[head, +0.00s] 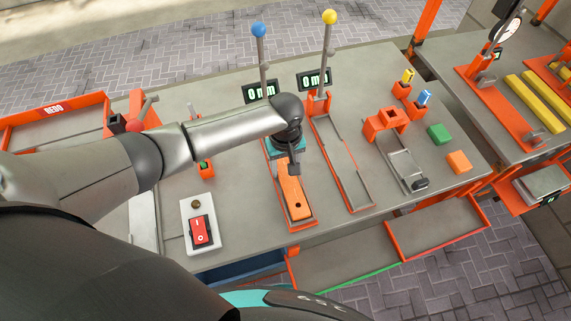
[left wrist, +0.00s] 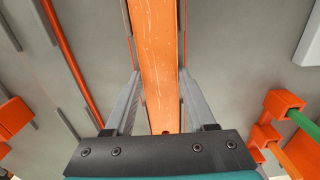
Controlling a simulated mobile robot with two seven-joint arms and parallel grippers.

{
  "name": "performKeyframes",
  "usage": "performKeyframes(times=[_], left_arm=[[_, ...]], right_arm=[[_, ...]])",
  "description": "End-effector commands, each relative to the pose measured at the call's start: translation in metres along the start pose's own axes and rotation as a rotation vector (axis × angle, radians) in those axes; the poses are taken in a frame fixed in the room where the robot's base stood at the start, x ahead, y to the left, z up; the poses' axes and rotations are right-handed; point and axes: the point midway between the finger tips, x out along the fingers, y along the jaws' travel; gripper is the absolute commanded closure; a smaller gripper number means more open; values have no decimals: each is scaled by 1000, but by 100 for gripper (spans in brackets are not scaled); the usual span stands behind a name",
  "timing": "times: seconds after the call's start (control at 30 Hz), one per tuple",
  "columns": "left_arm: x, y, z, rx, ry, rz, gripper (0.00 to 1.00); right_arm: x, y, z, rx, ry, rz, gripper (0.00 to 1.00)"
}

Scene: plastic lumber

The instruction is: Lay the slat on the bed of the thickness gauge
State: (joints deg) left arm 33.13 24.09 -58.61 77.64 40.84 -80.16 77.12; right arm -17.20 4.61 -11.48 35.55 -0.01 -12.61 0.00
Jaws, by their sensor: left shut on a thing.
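The orange slat (head: 294,198) lies lengthwise over the bed (head: 299,224) of the left gauge, the one with the blue-knobbed lever. It lines up with the bed's orange rails; I cannot tell whether it rests on the bed or is slightly above it. My left gripper (head: 294,167) is shut on the slat near its far part. In the left wrist view the slat (left wrist: 160,50) runs between the two grey fingers (left wrist: 160,80). The gauge's display (head: 262,92) reads 0 mm. My right gripper is not in view.
A second gauge bed (head: 342,165), empty, with a yellow-knobbed lever (head: 329,45), lies to the right. A red switch (head: 201,231) is at the left. Green (head: 439,134) and orange (head: 459,162) blocks sit at the right. Orange-rimmed trays (head: 440,228) hang below the front edge.

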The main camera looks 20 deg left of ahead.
Motion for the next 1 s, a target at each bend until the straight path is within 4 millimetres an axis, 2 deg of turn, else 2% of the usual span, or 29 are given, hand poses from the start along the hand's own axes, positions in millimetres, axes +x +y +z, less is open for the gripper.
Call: performKeyframes(times=[0.07,0.1,0.4,0.67,0.77,0.87,1.0], left_arm=[[2,0,0,0,0,1,100],[2,0,0,0,0,1,43],[2,0,0,0,0,0,9],[1,0,0,0,0,-1,9],[-4,0,0,0,0,0,9],[-18,0,0,0,0,2,9],[-49,0,0,0,2,3,9]], right_arm=[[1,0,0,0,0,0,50],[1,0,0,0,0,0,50],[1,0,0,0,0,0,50],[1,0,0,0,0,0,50],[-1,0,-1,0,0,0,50],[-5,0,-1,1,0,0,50],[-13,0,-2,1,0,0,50]])
